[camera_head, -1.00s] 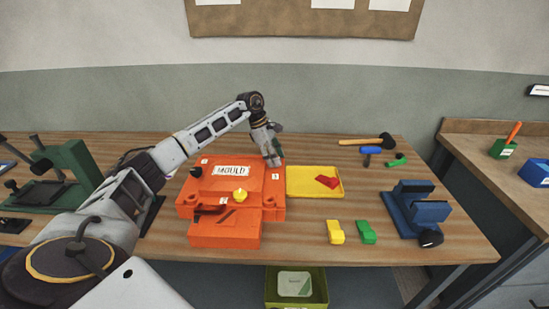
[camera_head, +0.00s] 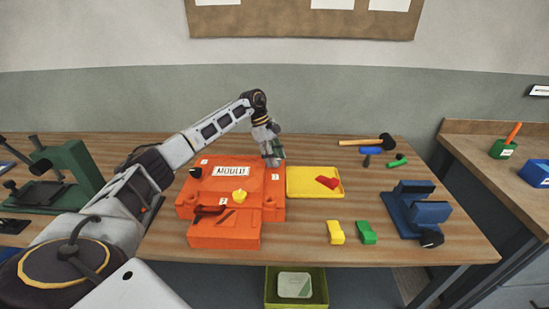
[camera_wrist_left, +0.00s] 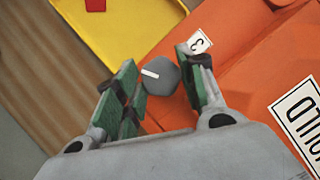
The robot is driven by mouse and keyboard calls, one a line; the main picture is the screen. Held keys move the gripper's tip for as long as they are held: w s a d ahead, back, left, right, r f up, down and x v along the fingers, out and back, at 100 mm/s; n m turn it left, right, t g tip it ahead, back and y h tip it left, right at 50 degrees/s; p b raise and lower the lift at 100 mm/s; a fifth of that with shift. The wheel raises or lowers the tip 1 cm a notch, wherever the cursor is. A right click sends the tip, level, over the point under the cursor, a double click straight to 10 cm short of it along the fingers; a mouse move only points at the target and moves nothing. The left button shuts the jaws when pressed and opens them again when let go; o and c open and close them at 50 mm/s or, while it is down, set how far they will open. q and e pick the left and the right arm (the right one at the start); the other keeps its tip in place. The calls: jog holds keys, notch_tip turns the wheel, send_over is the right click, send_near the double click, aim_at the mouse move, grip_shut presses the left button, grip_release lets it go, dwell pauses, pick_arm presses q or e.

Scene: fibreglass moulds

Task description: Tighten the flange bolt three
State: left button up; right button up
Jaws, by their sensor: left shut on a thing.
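The orange mould (camera_head: 225,230) sits on the bench with a white MOULD label (camera_head: 230,171), which also shows partly in the left wrist view (camera_wrist_left: 300,118). My left gripper (camera_head: 274,161) points down at the mould's back right corner. In the left wrist view, its green-padded fingers (camera_wrist_left: 160,85) are shut on flange bolt three (camera_wrist_left: 162,77), a grey hexagonal head with a white line. A tag marked 3 (camera_wrist_left: 199,42) lies beside the bolt. In the head view the gripper hides this bolt. My right gripper is not in view.
A yellow tray (camera_head: 315,193) with a red piece (camera_head: 327,183) stands close right of the mould. Yellow (camera_head: 335,232) and green (camera_head: 366,232) blocks, a blue vice (camera_head: 418,205) and a hammer (camera_head: 370,141) lie further right. A green press (camera_head: 70,165) stands left.

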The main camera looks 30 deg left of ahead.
pick_arm(q)
jog(key=o, duration=0.7)
jog(key=shift+r, duration=0.15)
jog(key=o, duration=0.3)
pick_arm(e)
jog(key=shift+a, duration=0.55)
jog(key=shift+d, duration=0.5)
pick_arm(q)
jog(key=shift+n, duration=0.4)
